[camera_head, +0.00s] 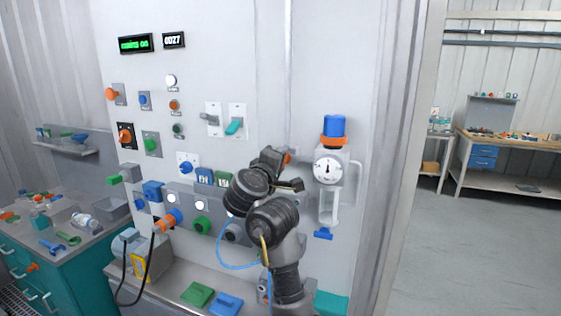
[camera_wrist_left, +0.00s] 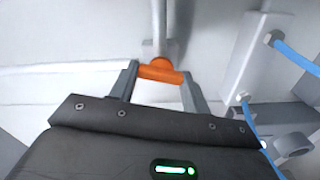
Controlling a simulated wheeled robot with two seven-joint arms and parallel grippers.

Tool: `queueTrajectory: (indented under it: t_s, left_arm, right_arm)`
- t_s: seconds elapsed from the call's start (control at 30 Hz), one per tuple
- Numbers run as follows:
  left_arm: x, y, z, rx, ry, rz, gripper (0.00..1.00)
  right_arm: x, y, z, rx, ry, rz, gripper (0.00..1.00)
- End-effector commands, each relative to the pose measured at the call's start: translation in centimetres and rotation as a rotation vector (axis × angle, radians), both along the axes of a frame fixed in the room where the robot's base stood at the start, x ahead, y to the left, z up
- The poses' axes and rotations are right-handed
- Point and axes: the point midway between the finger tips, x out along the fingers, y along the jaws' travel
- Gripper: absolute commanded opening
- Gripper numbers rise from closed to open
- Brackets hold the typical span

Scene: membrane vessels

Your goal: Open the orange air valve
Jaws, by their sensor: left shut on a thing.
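The orange air valve (camera_wrist_left: 160,70) is a small orange handle on a grey vertical pipe, between the two fingers in the left wrist view. In the head view only a small orange part of it (camera_head: 288,157) shows beside my wrist, left of the round gauge. My left gripper (camera_wrist_left: 160,80) is shut on the orange valve handle, with one grey finger at each end. In the head view my black and grey arm covers most of the gripper and the valve. My right gripper is in neither view.
A pressure gauge (camera_head: 328,168) with a blue and orange cap stands just right of my arm. Blue tubing (camera_wrist_left: 296,55) runs close to the right of the gripper. Buttons and switches cover the panel on the left. A green and a blue block (camera_head: 227,304) lie on the ledge below.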

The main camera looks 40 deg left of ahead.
Motion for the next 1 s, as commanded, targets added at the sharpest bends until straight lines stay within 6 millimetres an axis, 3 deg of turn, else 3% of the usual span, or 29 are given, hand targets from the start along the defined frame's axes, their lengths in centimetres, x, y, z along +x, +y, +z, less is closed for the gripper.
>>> queueTrajectory:
  t_s: [0.77, 0.8, 0.93, 1.0]
  left_arm:
    - [0.00, 0.01, -0.04, -0.098, -0.034, 0.000, 0.24]
    - [0.00, 0.01, -0.04, -0.098, -0.034, 0.000, 0.50]
    - [0.00, 0.01, -0.04, -0.097, -0.034, 0.000, 0.67]
    - [0.00, 0.01, -0.03, -0.096, -0.034, 0.000, 0.69]
  right_arm:
    - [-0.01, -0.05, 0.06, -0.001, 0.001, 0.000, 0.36]
    - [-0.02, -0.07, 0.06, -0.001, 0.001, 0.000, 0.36]
    - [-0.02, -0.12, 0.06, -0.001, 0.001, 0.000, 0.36]
    - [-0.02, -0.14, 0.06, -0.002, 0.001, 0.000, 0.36]
